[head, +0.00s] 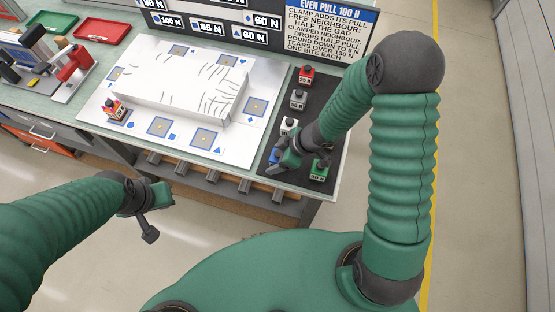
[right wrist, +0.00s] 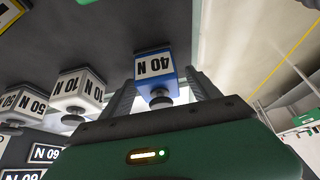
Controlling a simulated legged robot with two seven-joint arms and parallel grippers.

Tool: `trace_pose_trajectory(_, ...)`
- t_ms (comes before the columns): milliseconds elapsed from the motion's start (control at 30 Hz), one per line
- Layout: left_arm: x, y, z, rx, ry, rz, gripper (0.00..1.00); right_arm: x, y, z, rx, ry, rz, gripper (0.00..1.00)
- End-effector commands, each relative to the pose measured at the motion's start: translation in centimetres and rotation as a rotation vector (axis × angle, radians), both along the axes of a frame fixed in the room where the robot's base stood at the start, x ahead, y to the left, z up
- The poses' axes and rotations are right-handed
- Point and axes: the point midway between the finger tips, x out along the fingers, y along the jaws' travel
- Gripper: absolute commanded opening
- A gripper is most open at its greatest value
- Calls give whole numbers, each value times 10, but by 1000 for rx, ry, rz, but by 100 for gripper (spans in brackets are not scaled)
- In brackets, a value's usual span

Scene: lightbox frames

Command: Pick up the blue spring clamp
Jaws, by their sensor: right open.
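The blue spring clamp (head: 274,157) stands on the dark mat at the table's right front corner, largely hidden by my right gripper in the head view. In the right wrist view the blue clamp (right wrist: 153,66) shows a label reading 40 N upside down and a dark knob. My right gripper (head: 284,161) is open, and in its wrist view its two fingers (right wrist: 160,97) stand on either side of the clamp, with gaps visible. My left gripper (head: 153,215) hangs in front of the table, away from the clamps; its jaw opening is unclear.
A green clamp (head: 319,171) stands close right of my right gripper. White (head: 288,125), grey (head: 298,99) and red (head: 305,74) clamps stand behind on the dark mat (head: 325,105). A white board (head: 240,150) with a pale block (head: 190,92) and another clamp (head: 114,109) lies left.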

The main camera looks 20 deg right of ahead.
Motion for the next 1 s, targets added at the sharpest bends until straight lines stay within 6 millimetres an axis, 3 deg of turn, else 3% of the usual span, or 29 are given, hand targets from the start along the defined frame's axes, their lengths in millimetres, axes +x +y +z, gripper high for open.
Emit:
trace_pose_trajectory(67, 0, 0, 0, 0, 0, 0, 0, 0, -2, 0, 1, 0, -1, 66)
trace_pose_trajectory(567, 0, 0, 0, 0, 0, 0, 0, 0, -3, 0, -1, 2, -3, 0)
trace_pose_trajectory(1000, 0, 0, 6, 0, 0, 0, 0, 0, 0, 5, 1, 2, -1, 0)
